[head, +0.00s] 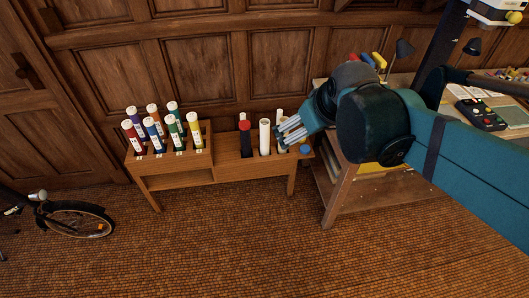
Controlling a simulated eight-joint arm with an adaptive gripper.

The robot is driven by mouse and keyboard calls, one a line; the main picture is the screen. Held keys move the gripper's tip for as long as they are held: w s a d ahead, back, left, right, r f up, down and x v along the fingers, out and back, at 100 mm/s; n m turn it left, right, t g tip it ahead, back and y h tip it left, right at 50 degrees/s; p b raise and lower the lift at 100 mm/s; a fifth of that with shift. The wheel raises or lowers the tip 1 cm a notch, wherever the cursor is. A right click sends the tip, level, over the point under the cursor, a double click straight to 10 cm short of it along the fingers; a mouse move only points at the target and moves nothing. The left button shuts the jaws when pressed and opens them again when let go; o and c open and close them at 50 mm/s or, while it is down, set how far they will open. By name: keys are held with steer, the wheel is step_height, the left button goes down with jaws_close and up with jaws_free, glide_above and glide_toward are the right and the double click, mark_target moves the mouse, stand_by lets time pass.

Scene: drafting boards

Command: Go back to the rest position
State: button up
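My gripper (285,137) is at the right part of a low wooden stand (225,158), beside a white tube (264,138) that stands upright there. Its silver fingers point left and down. The view does not show whether they are open or shut, or whether they touch anything. A second white tube shows just behind the fingers, partly hidden. A dark tube with a red top (245,139) stands left of the white one. My blue arm reaches in from the right edge.
Several coloured tubes with white caps (152,134) stand in the raised left block of the stand. A wooden desk (352,188) with lamps and papers is at the right, partly behind my arm. A bicycle wheel (77,219) is at lower left. The front floor is clear.

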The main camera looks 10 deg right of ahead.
steer(key=w+a+f+n+b, duration=0.1)
steer(key=w+f+n, duration=0.25)
steer(key=w, duration=0.55)
steer(key=w+f+n+g+b, duration=0.1)
steer(key=w+f+n, duration=0.1)
steer(key=w+f, duration=0.5)
steer(key=w+a+f+n+b, duration=0.1)
steer(key=w+f+n, duration=0.15)
steer(key=w, duration=0.75)
steer(key=w+f+n+b, duration=0.1)
steer(key=w+f+n, duration=0.1)
steer(key=w+f, duration=0.3)
steer(key=w+a+f+n+b, duration=0.1)
steer(key=w+f, duration=0.5)
steer(key=f, duration=0.6)
steer(key=w+f+n+g+b, duration=0.1)
steer(key=w+f+n, duration=0.2)
steer(key=w+f, duration=0.3)
steer(key=shift+a+f+n, duration=0.3)
steer(key=shift+a+f, duration=0.1)
steer(key=shift+f, duration=1.3)
steer(key=b+x, duration=0.3)
steer(key=x, duration=0.7)
